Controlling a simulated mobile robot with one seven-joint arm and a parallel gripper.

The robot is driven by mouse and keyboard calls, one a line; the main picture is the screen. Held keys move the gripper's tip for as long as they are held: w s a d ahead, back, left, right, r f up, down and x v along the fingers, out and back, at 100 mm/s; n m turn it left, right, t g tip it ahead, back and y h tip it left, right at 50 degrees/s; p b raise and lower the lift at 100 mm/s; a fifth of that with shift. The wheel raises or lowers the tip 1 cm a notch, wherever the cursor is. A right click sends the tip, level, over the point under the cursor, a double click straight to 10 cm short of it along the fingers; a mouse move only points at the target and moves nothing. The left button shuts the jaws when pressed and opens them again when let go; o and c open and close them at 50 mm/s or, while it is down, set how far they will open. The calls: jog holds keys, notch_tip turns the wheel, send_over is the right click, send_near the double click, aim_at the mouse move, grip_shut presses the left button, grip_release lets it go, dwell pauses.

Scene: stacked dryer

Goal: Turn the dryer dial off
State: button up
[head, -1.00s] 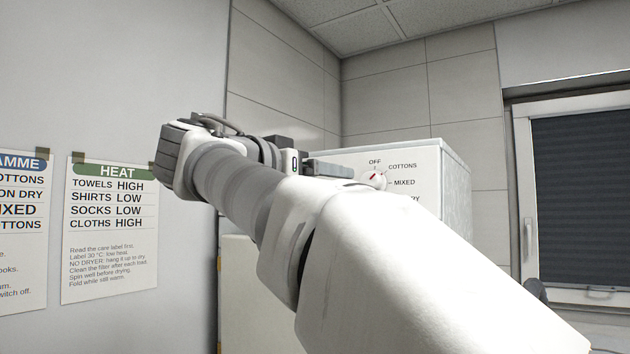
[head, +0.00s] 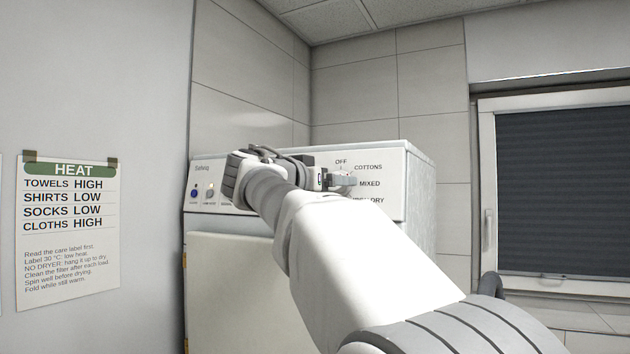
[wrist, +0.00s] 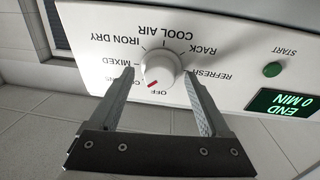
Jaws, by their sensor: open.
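The dryer dial (wrist: 161,68) is a round white knob with a red pointer mark. It shows upside down in the wrist view, where the mark sits on the side of the OFF label, slightly toward COTTONS; I cannot tell the exact setting. My gripper (wrist: 158,75) is open, one finger on each side of the dial, with a gap on both sides. Whether the fingertips reach over the knob is hard to tell. In the head view my gripper (head: 343,180) is at the dryer panel (head: 391,205) and hides the dial.
The wrist view shows a green START button (wrist: 272,69) and a display (wrist: 283,103) reading END 0 MIN. The dryer's left panel has a blue-lit button (head: 194,192). A HEAT notice (head: 68,235) hangs on the left wall; a window with a dark blind (head: 560,190) is at right.

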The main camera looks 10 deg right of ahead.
grip_shut()
dwell(0.3)
jog(key=shift+f+n+b, duration=0.1)
jog(key=shift+n+b, duration=0.2)
jog(key=shift+n, duration=0.1)
jog(key=n+y+b, duration=0.1)
jog(key=n, duration=0.3)
jog(key=n+t+b, duration=0.1)
jog(key=n, duration=0.4)
jog(key=shift+s+d+n+t+y, duration=0.1)
jog(key=shift+d+n+t+y, duration=0.05)
jog(key=shift+n+t+y, duration=0.2)
jog(key=shift+y, duration=0.25)
